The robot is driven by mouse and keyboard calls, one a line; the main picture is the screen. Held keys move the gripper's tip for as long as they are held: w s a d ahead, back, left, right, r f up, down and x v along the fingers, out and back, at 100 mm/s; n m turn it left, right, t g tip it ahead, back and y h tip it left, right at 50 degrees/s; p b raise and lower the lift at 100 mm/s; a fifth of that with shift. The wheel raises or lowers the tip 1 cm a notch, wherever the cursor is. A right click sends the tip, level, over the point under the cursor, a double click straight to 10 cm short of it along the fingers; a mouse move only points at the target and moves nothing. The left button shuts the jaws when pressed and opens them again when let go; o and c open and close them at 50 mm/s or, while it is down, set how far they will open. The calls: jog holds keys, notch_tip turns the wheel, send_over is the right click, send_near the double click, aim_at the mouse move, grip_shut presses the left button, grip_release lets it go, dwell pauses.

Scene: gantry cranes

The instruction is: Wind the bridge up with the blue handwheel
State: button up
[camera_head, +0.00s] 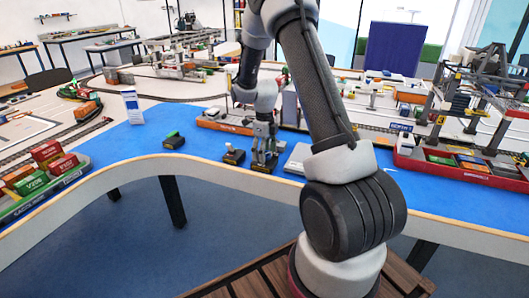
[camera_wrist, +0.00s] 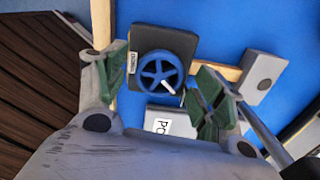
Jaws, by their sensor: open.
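The blue handwheel (camera_wrist: 160,72) with its pale crank knob sits on a dark block (camera_wrist: 165,38) in the wrist view. My gripper (camera_wrist: 163,74) is open, with one green-padded finger on the left of the wheel and the other on its right. Both fingers look apart from the wheel's rim; the height between them is hard to judge. In the head view my gripper (camera_head: 264,158) points down over the blue strip near the table's front edge and hides the wheel. Which crane bridge the wheel drives cannot be told.
A grey box with a white label (camera_wrist: 170,123) lies close to the wheel, and a grey block with a round button (camera_wrist: 262,72) stands right of it. A small black device (camera_head: 233,156) is left of my gripper. A red barge with containers (camera_head: 465,165) is at right.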

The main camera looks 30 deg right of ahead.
notch_tip(320, 180, up, 12)
dwell(0.4)
jog(key=shift+c, duration=0.4)
dwell(2.2)
